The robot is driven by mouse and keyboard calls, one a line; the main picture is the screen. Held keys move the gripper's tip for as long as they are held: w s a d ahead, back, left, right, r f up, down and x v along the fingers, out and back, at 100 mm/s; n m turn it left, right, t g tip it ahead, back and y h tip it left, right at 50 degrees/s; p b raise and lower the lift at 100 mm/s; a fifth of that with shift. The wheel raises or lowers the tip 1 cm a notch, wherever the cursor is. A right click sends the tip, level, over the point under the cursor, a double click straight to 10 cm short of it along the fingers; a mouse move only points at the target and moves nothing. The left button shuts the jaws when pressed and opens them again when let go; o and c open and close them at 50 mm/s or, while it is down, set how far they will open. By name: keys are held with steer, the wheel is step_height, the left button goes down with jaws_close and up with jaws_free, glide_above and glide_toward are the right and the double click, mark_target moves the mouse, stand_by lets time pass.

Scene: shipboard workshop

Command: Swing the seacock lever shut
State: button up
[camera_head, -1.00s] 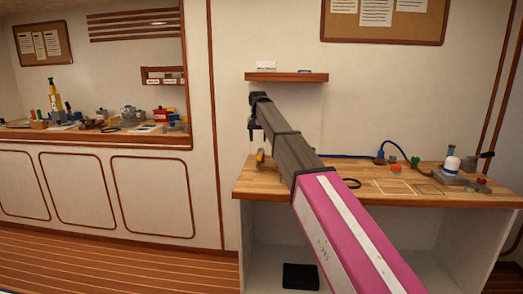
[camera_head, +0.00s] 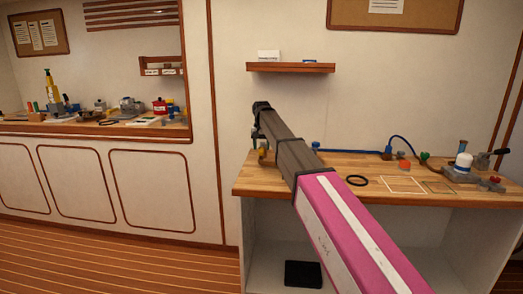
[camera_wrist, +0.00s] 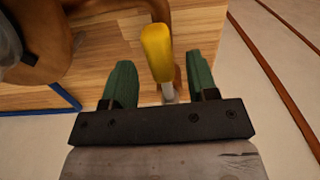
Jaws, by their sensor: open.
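The seacock lever, with a yellow grip (camera_wrist: 157,52) and a pale metal shank, shows in the wrist view between the two green fingers of my gripper (camera_wrist: 160,75). The fingers are open, one on each side of it, with visible gaps. In the head view my gripper (camera_head: 256,139) is at the left end of the wooden workbench (camera_head: 330,168), and a bit of the yellow lever (camera_head: 263,153) shows just beside it. The valve body is mostly hidden in the head view by my gripper and arm.
A blue hose (camera_head: 345,151) runs along the back of the bench. A black ring (camera_head: 357,181) and several fittings lie to the right. A small shelf (camera_head: 290,67) hangs on the wall above. In the wrist view a brown rounded object (camera_wrist: 40,45) sits left of the lever.

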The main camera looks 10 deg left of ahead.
steer(key=shift+f, duration=0.9)
steer(key=c, duration=0.9)
steer(key=shift+w+d+n, duration=0.15)
steer(key=shift+d+n, duration=0.9)
steer(key=shift+n, duration=0.25)
steer(key=shift+w+d+n, duration=0.3)
steer(key=shift+d+n, duration=0.3)
steer(key=shift+n, duration=0.3)
steer(key=shift+w+d+n, duration=0.3)
steer(key=shift+d+n, duration=0.25)
steer(key=shift+n, duration=0.35)
